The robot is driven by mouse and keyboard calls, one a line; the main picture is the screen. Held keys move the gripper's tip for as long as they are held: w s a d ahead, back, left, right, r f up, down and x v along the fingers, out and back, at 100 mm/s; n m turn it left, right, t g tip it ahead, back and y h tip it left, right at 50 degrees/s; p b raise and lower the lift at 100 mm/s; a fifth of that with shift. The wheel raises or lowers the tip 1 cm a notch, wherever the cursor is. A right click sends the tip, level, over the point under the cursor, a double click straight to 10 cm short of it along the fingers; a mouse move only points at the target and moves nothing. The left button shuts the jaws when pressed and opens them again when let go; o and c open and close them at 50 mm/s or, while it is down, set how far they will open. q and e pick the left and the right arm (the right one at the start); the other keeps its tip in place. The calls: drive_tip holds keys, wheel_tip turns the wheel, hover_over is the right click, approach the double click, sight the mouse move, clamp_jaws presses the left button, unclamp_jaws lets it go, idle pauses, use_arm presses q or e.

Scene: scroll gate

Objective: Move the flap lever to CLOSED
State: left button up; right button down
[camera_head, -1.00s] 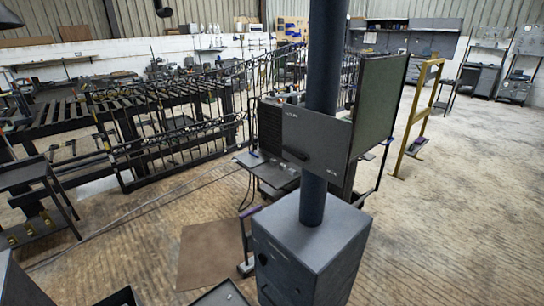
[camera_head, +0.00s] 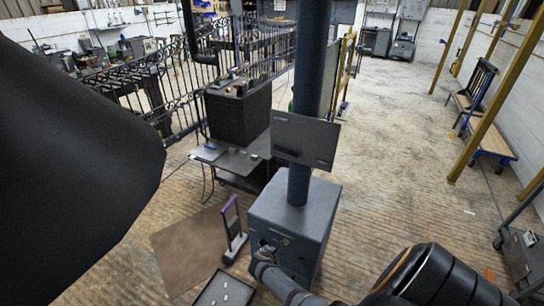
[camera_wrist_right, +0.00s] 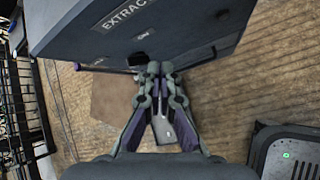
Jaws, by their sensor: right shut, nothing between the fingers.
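A grey box (camera_head: 290,215) stands around the foot of the column. A short black piece (camera_wrist_right: 138,59), perhaps the flap lever, stands out below the small label. My right gripper (camera_wrist_right: 153,70) is shut and empty, its fingertips close beside that black piece; I cannot tell whether they touch. In the head view my right gripper (camera_head: 265,252) is at the front left of the box. My left gripper is out of view.
A plate (camera_head: 305,140) is fixed to the dark column (camera_head: 311,80) above the box. A stand with a purple handle (camera_head: 233,230), a brown mat (camera_head: 185,250) and a dark tray (camera_head: 225,290) lie left of the box.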

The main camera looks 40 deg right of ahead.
use_arm(q)
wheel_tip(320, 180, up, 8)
drive_tip(key=p, duration=0.6)
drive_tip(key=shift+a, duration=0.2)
use_arm(e)
drive_tip(key=w+d+r+n+h, duration=0.1)
drive_tip(key=w+d+r+h, duration=0.1)
drive_tip(key=r, duration=0.8)
drive_tip(key=w+d+r+n+h, duration=0.2)
drive_tip(key=w+r, duration=0.3)
drive_tip(key=r, duration=0.6)
drive_tip(key=w+d+r+n+t+h, duration=0.1)
drive_tip(key=w+d+r+h, duration=0.1)
drive_tip(key=r, duration=0.9)
drive_tip(key=shift+w+r+n, duration=0.2)
drive_tip(key=shift+w+n, duration=0.2)
drive_tip(key=shift+w, duration=0.4)
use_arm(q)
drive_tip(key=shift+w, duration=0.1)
use_arm(e)
drive_tip(key=shift+d, duration=0.1)
